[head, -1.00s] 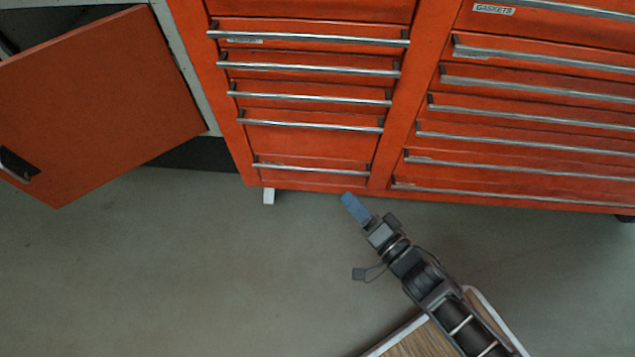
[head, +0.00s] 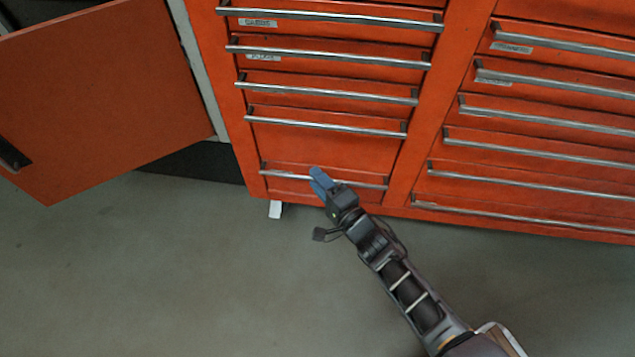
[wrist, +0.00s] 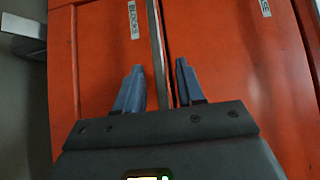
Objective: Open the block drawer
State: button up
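The block drawer (head: 290,184) is the bottom drawer of the left column in the orange cabinet, and it looks shut. Its label, reading BLOCKS (wrist: 133,20), shows in the wrist view beside the handle bar (wrist: 157,45). The same handle (head: 275,173) shows in the head view, partly hidden by my gripper. My gripper (head: 318,180) is open at this handle, with its blue fingers on either side of the bar in the wrist view (wrist: 158,85). The fingers do not look closed on the bar. I cannot tell how deep the bar sits between them.
Other shut drawers with bar handles (head: 330,93) are above, and a second column (head: 540,143) is at the right. An orange cabinet door (head: 110,95) hangs open at the left. The grey floor (head: 190,270) in front is clear.

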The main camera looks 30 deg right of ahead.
jog(key=shift+w, duration=0.4)
jog(key=shift+c, duration=0.4)
grip_shut()
